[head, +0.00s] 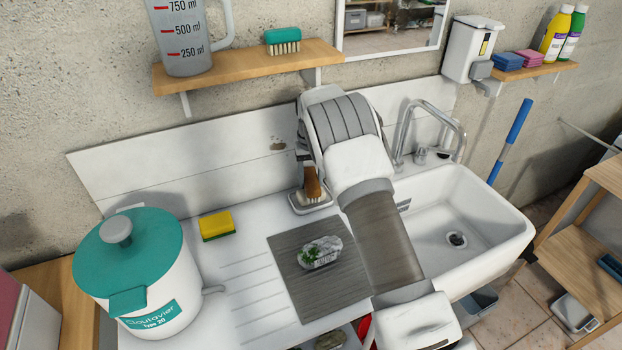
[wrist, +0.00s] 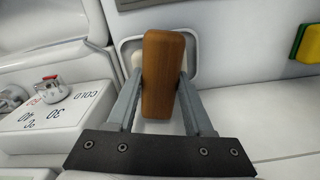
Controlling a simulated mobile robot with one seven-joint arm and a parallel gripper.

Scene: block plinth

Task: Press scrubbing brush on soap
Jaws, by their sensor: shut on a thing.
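A scrubbing brush with a brown wooden back (head: 313,181) and pale bristles is upright, bristles down, at the back of the counter in the head view. It stands in or just over a small pale dish (head: 296,207). In the wrist view the wooden brush (wrist: 162,75) is between both fingers of my gripper (wrist: 160,102), which is shut on it, with the dish's rim (wrist: 190,48) around it. I cannot make out soap in the dish, as the brush covers its middle. Whether the bristles touch anything there is hidden.
A grey mat (head: 288,282) holds a clear, green-marked item (head: 320,253). A yellow-green sponge (head: 216,225) and a teal-lidded pot (head: 128,250) stand left. The tap (head: 430,125) and sink (head: 480,215) are right. A shelf (head: 240,68) overhangs behind.

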